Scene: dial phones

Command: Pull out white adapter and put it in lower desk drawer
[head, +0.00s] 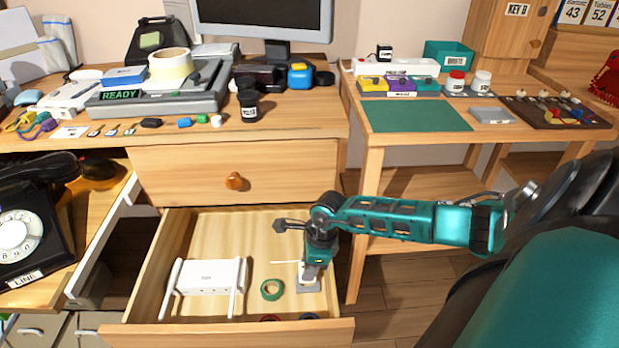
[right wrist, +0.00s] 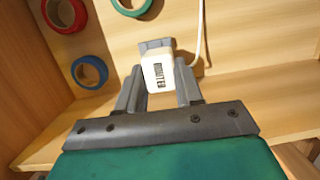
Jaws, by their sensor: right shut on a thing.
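The white adapter (right wrist: 160,78) with a dark printed label sits between the two fingers of my right gripper (right wrist: 160,92), which is shut on it. A grey piece (right wrist: 157,46) shows at its far end; I cannot tell whether they are joined. In the head view my right gripper (head: 316,262) reaches down into the right side of the open lower drawer (head: 240,332), with the adapter (head: 309,272) low over a grey piece (head: 308,288). Whether the adapter touches the drawer floor is unclear. My left gripper is not in view.
A white router (head: 208,277) and green tape roll (head: 271,290) lie in the drawer. Blue (right wrist: 90,72) and red (right wrist: 65,14) rolls lie near its front. A thin white cord (right wrist: 199,35) runs beside the adapter. The upper drawer (head: 180,172) is shut above.

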